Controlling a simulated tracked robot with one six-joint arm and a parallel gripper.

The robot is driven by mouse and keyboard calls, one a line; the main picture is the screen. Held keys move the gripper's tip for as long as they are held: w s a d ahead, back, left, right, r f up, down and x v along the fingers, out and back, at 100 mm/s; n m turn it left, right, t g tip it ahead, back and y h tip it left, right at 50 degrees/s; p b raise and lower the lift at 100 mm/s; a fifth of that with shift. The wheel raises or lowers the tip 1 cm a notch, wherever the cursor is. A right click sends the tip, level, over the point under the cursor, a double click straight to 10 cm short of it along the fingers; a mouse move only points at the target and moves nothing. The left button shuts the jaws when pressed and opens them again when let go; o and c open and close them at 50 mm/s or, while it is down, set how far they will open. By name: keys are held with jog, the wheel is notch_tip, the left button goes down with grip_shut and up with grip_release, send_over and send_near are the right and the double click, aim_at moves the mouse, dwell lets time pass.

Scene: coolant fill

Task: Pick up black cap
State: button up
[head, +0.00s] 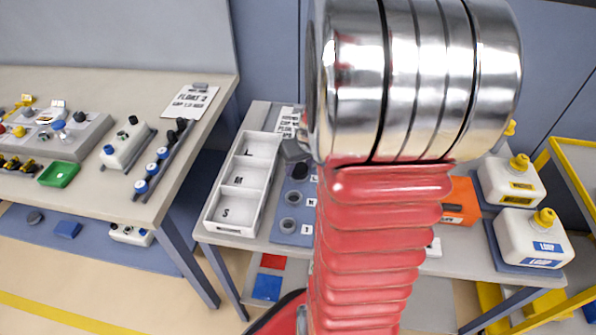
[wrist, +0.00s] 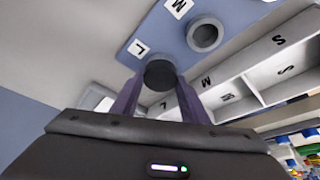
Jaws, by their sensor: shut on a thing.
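The black cap (wrist: 160,74) is between the two fingers of my gripper (wrist: 158,88) in the wrist view, beside the L label of a blue board (wrist: 178,40). My gripper is shut on the cap. In the head view the black cap (head: 300,171) shows at the far end of the blue board (head: 278,238), just below the grey tip of my gripper (head: 293,151). My arm hides much of this area. I cannot tell whether the cap still touches the board.
Two grey rings (head: 292,197) sit nearer on the board, by the M and S labels. A white tray (head: 213,215) with L, M and S compartments stands left of it. White jugs with yellow caps (head: 510,180) and an orange box (head: 462,202) stand right.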

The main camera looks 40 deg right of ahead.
aim_at(300, 170)
jog(key=shift+r, duration=0.1)
notch_tip(300, 170, up, 10)
dwell(0.5)
jog(key=shift+s, duration=0.1)
dwell(0.5)
